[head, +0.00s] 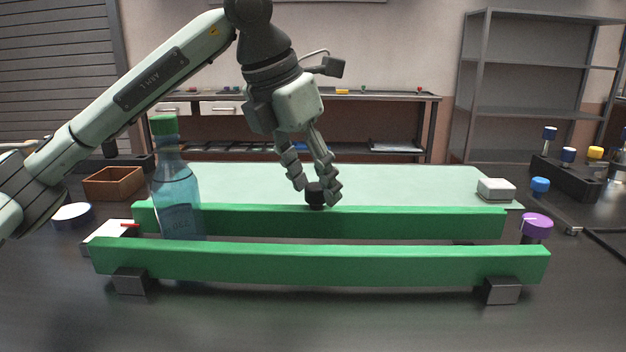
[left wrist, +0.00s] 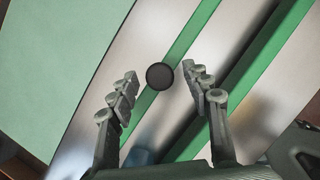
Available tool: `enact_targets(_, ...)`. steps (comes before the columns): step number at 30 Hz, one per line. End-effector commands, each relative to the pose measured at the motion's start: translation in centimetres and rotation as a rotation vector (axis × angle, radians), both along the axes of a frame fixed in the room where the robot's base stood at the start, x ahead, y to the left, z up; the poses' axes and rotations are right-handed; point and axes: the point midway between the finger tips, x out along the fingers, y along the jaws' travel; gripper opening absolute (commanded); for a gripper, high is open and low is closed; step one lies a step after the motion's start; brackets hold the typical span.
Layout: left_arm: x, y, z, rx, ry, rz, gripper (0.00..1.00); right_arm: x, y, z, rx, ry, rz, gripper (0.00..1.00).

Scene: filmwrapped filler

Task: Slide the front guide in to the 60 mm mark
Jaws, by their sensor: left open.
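Two long green guide rails run left to right, a nearer one (head: 320,262) and a farther one (head: 400,221). A black round knob (head: 315,197) stands at the farther rail's top, near its middle. My left gripper (head: 317,189) points down over the knob, open, with a finger to each side. In the left wrist view the knob (left wrist: 160,76) lies between and slightly beyond the open fingers, with gaps on both sides. A blue bottle with green cap (head: 176,190) stands upright between the rails at the left. A white plate with a red pointer (head: 108,233) lies at the left end; its marks are unreadable. My right gripper is out of view.
A pale green surface (head: 410,183) lies behind the rails. A brown box (head: 113,183) and white disc (head: 71,215) are at left. A white block (head: 496,188), purple-topped knob (head: 537,224) and black rack (head: 565,178) are at right. The table front is clear.

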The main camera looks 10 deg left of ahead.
Motion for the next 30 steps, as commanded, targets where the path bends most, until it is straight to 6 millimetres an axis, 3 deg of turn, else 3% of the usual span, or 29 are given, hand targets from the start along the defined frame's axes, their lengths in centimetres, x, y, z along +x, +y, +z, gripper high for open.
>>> enact_targets(9, 0.11, -0.05, -0.30, 0.001, -0.001, -0.001, 0.47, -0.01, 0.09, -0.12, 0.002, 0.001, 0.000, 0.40)
enact_targets(21, 0.10, -0.04, -0.27, 0.001, -0.001, 0.000, 0.00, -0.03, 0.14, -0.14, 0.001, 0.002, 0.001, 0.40)
enact_targets(30, 0.11, -0.05, -0.31, 0.001, -0.001, 0.000, 0.00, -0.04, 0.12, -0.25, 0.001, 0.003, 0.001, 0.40)
